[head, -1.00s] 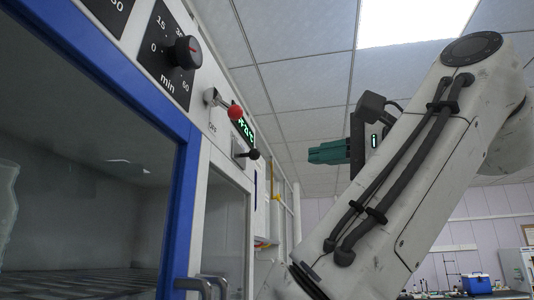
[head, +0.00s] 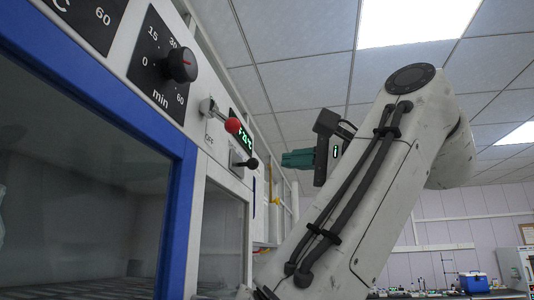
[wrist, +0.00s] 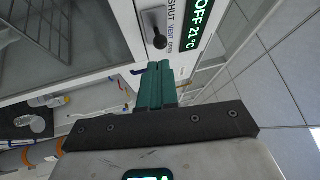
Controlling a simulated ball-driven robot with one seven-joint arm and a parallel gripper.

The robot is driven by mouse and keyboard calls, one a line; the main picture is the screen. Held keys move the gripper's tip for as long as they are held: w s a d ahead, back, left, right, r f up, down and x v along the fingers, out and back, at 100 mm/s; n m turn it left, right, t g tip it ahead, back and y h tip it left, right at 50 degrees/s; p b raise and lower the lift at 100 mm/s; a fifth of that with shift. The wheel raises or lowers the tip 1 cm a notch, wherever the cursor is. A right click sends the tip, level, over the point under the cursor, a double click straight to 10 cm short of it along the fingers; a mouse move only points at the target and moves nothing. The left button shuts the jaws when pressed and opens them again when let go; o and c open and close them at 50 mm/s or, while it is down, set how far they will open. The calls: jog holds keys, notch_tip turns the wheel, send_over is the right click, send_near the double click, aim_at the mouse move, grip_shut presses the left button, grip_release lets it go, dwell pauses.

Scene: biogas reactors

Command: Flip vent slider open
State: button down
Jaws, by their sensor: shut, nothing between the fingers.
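The vent slider (head: 251,163) is a short lever with a black ball knob on a small plate of the white panel. In the wrist view the slider (wrist: 159,41) stands beside the words SHUT, VENT and OPEN. Its ball appears near the OPEN end, but the lever leans toward the camera, so its slot position is hard to tell. My gripper (head: 284,159) has teal fingers, shut and empty, pointing left at the panel just right of the knob. In the wrist view my gripper (wrist: 160,66) has its tips just below the knob, with a small gap showing.
A red-knobbed lever (head: 231,125) and a timer dial (head: 180,66) sit left of the slider. A green display (wrist: 198,25) is right beside it. A blue-framed glass door (head: 178,200) lies below. The space right of the panel is open up to my arm.

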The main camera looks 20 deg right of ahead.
aim_at(256, 164)
jog(key=p+x, duration=0.2)
jog(key=x, duration=0.4)
jog(key=shift+r+p, duration=0.1)
jog(key=shift+p, duration=0.25)
jog(key=shift+w+a, duration=0.25)
jog(key=shift+w, duration=0.45)
